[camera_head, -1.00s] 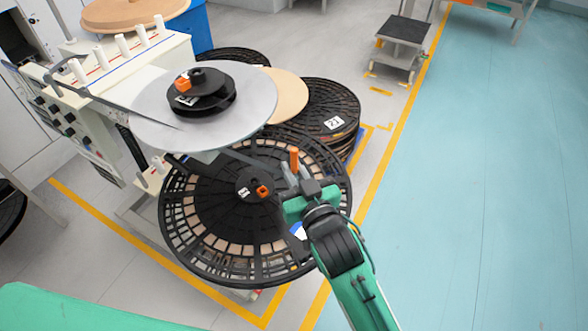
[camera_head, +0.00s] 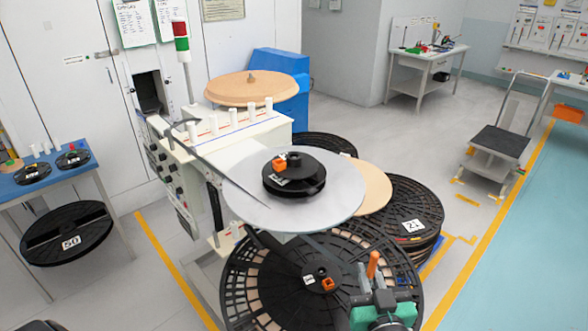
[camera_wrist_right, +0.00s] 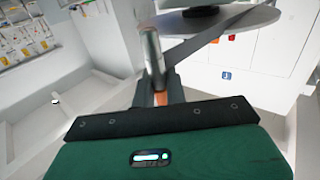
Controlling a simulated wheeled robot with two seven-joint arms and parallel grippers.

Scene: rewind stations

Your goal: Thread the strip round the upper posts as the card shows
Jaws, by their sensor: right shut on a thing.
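A row of white upper posts (camera_head: 232,115) stands along the top of the cream machine (camera_head: 250,127). The black upper reel (camera_head: 294,174) with an orange block sits on a grey disc (camera_head: 240,207). A dark strip (camera_head: 332,250) runs from below the disc toward my right gripper (camera_head: 371,285). The right gripper is shut on the strip's end, where an orange tab (camera_head: 373,264) sticks up, above the right side of the large lower reel (camera_head: 240,285). In the wrist view the strip (camera_wrist_right: 215,35) slants up right from the fingers. I cannot tell which sheet is the card. My left gripper is out of view.
A dark pointed arm (camera_head: 225,178) reaches from the machine over the disc. Stacked black reels (camera_head: 420,210) stand to the right. A blue table (camera_head: 45,172) holds small reels at left. A step trolley (camera_head: 497,145) stands at far right. The blue-green floor at right is clear.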

